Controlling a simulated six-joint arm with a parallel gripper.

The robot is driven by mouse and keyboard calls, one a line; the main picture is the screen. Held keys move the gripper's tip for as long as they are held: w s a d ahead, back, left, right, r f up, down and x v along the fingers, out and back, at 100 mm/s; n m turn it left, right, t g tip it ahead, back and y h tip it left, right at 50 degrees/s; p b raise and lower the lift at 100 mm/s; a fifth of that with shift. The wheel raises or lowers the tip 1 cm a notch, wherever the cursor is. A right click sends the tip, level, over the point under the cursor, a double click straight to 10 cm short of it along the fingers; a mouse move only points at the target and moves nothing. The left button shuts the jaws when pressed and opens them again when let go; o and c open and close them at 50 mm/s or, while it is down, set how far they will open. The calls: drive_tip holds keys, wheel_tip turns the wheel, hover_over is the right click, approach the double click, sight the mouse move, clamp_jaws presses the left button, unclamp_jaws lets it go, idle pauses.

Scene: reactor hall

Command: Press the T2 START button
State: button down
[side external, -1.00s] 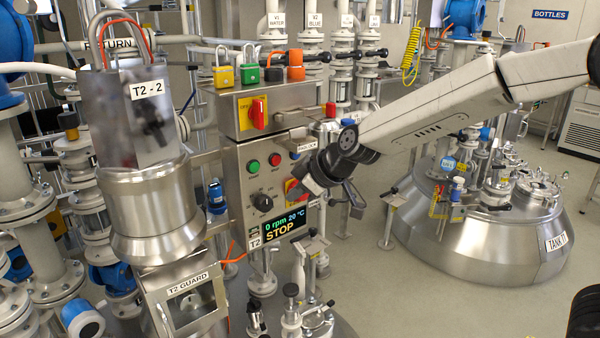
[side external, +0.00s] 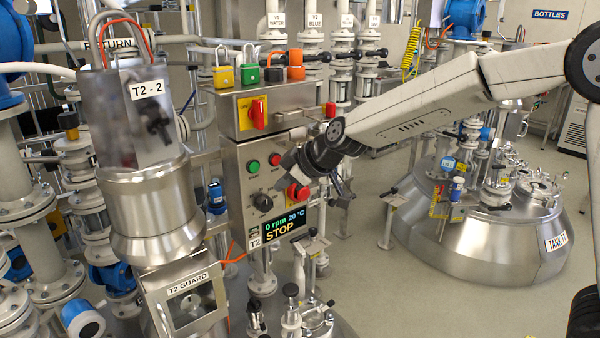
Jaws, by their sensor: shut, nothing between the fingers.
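The T2 control panel (side external: 233,190) stands upright in the middle of the view, with a T2 tag at its lower edge. A green button (side external: 253,166) and a red button (side external: 275,159) sit side by side on its face; their small labels cannot be read. The T2 display (side external: 283,226) reads 0 rpm, 20 °C, STOP. My gripper (side external: 290,161) is shut and empty, in front of the panel. I cannot tell the gap to the panel.
A red mushroom button (side external: 297,191) on yellow lies just below my gripper, and a black knob (side external: 262,202) is lower left. An upper box carries a red-and-yellow switch (side external: 258,113) and coloured padlocks (side external: 249,74). The T2 guard (side external: 190,295) stands front left. Open floor lies right of the panel.

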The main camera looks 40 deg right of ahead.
sight(255, 167)
drive_tip(key=shift+w, duration=3.6)
